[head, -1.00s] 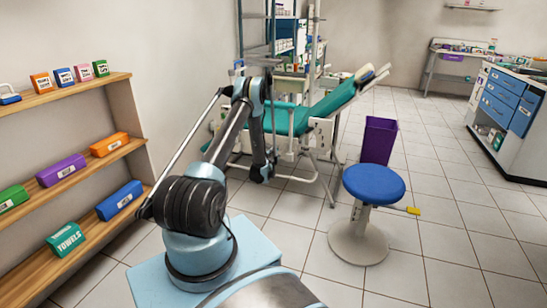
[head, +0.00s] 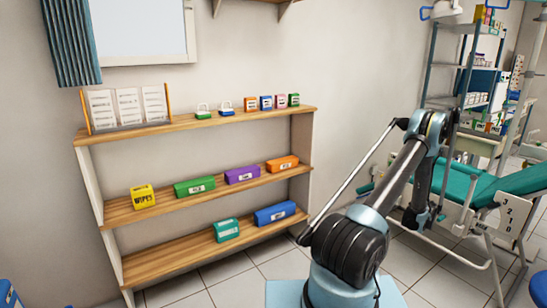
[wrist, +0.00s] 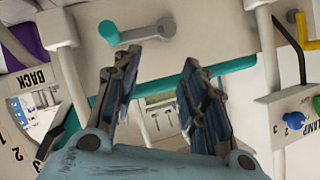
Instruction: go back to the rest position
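My gripper (wrist: 160,95) shows in the wrist view with its two dark fingers apart and nothing between them. Past the fingers are pale panels and teal parts of the dental chair. In the head view my arm is folded, with its forearm hanging down at the right, in front of the teal dental chair (head: 516,181). The fingertips are not clear in the head view.
A wooden shelf (head: 190,127) with several small boxes, a yellow wipes box (head: 142,197) and coloured cases stands along the left wall. A metal rack (head: 462,75) with supplies stands behind the chair. Tiled floor (head: 430,285) shows below my arm.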

